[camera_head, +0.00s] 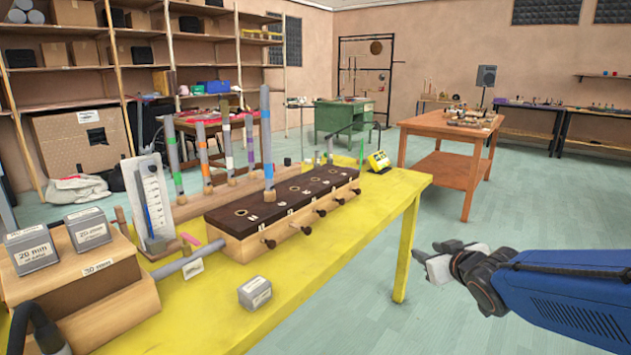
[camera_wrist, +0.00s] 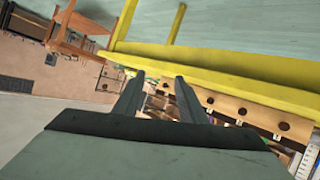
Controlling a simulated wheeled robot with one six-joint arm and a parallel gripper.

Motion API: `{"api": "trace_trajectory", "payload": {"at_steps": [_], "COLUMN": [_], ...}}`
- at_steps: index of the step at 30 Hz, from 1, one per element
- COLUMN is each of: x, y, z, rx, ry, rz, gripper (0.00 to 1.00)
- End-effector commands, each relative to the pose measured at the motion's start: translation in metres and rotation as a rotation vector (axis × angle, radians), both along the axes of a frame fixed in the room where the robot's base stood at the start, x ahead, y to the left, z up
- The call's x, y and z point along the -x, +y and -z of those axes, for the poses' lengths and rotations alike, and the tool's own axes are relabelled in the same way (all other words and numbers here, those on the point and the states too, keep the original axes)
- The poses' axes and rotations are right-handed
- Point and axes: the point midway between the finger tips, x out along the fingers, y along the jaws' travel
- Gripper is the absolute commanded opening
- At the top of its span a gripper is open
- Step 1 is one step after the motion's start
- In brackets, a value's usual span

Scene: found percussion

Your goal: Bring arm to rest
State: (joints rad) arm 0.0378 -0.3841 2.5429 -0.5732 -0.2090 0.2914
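My blue arm (camera_head: 570,290) reaches in from the right edge in the head view. My gripper (camera_head: 430,262) is over the open floor, to the right of the yellow table (camera_head: 330,285) and apart from it. In the wrist view my gripper (camera_wrist: 160,80) shows two dark fingers spread apart, with nothing held between them. That view is strongly tilted and looks toward the yellow table (camera_wrist: 220,72) and a wooden box with round knobs (camera_wrist: 240,107).
A brown wooden table (camera_head: 445,130) stands behind. The pale green floor (camera_head: 470,225) between the tables is clear.

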Motion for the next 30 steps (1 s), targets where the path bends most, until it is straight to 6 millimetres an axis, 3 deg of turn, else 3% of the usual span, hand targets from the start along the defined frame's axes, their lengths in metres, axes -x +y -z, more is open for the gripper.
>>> {"api": "trace_trajectory", "payload": {"at_steps": [4,10,18,21,25,30], "x": [0.04,0.109,0.213,0.241,0.262,0.268], "y": [-0.026,-0.042,-0.028,-0.019,-0.011,-0.009], "z": [0.005,0.022,0.044,0.049,0.051,0.052], "rx": [0.01,-0.013,-0.086,-0.108,-0.124,-0.128], "ry": [0.117,0.318,0.602,0.678,0.735,0.755], "rz": [0.124,0.239,0.272,0.258,0.243,0.238], "gripper": [0.38,0.38,0.38,0.38,0.38,0.38]}}
